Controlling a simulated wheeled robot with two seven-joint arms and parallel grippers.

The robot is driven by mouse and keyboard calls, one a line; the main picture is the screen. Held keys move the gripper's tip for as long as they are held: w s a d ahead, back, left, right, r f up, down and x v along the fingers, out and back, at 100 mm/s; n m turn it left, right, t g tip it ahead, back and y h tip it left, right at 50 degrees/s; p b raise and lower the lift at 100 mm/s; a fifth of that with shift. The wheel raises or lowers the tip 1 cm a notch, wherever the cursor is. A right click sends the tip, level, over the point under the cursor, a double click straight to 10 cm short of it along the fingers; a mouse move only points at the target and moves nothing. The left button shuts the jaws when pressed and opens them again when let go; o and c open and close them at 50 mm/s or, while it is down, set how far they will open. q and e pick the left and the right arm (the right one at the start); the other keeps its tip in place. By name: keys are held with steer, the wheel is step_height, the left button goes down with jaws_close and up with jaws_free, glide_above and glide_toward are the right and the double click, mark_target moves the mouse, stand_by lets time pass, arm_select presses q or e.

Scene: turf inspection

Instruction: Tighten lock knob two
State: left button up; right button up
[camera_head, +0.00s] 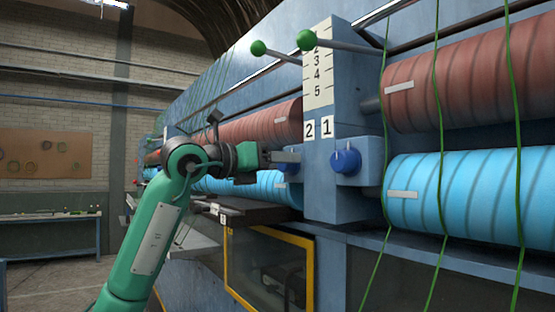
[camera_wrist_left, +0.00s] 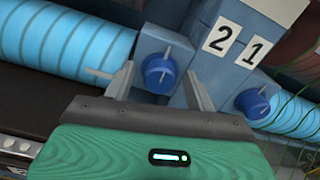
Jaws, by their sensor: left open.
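Lock knob two (camera_wrist_left: 158,74), blue and round with a pale bar across it, sits on a blue block beside the "2" label (camera_wrist_left: 220,38). In the head view it is mostly hidden behind my left gripper (camera_head: 288,157). In the left wrist view the fingers of my left gripper (camera_wrist_left: 160,70) are open, one on each side of the knob. I cannot tell if they touch it. Knob one (camera_head: 346,161) is a similar blue knob under the "1" label; it also shows in the left wrist view (camera_wrist_left: 252,103). My right gripper is out of view.
A blue upright post (camera_head: 332,200) with a number scale separates the rollers. Red rollers (camera_head: 460,80) lie above blue rollers (camera_head: 470,190). Green cords (camera_head: 437,130) hang at right. Two green-tipped levers (camera_head: 306,40) stick out above. A yellow-framed panel (camera_head: 268,268) is below.

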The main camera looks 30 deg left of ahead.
arm_select(q)
steer(key=shift+s, duration=0.1)
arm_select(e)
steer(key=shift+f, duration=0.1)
arm_select(q)
steer(key=b+v, duration=0.3)
steer(key=v, duration=1)
steer(key=shift+s+a+b, duration=0.2)
steer(key=shift+s+b, duration=0.15)
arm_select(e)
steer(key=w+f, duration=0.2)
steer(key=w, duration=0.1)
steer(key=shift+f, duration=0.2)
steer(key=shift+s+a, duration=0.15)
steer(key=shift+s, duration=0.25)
